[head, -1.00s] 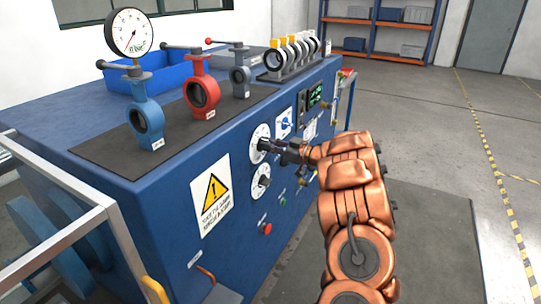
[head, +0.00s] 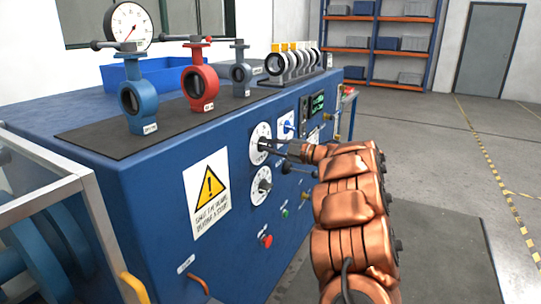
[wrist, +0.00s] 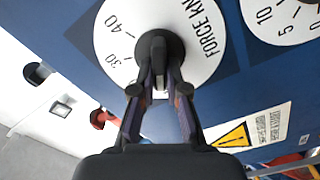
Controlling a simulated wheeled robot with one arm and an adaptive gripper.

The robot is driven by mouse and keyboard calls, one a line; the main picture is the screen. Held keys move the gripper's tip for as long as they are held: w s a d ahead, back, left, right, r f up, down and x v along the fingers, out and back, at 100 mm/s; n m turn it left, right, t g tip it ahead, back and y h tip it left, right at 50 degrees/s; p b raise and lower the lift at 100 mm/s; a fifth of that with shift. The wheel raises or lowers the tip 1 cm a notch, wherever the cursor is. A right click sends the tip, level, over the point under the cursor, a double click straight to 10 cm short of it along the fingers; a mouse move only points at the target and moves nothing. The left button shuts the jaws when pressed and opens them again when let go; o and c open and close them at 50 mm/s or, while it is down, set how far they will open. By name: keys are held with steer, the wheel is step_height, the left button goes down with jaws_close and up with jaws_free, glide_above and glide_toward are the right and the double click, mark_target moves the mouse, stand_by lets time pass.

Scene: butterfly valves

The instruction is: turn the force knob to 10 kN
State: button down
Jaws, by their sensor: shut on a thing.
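The force knob is a black knob (wrist: 160,50) at the centre of a white round dial (wrist: 115,52) lettered FORCE kN. The numbers 30 and 40 show left of the knob; I cannot read which mark it points to. In the head view this is the upper dial (head: 257,131) on the blue bench front. My gripper (head: 270,145) reaches it from the right. In the wrist view its two dark fingers (wrist: 159,84) are shut on the knob from both sides. The fingers and the knob hide part of the dial.
A second dial (head: 261,187) sits just below the force dial. A yellow warning sign (head: 207,194), a red button (head: 266,241) and a blue switch (head: 286,125) are close by. Butterfly valves, including a red one (head: 199,88), stand on top. Floor to the right is free.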

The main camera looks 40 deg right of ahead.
steer(key=shift+f+n+b, duration=0.15)
steer(key=shift+n+b, duration=0.4)
steer(key=shift+n, duration=0.05)
steer(key=c, duration=1.2)
jaws_free()
steer(key=shift+s, duration=0.1)
steer(key=v, duration=1.2)
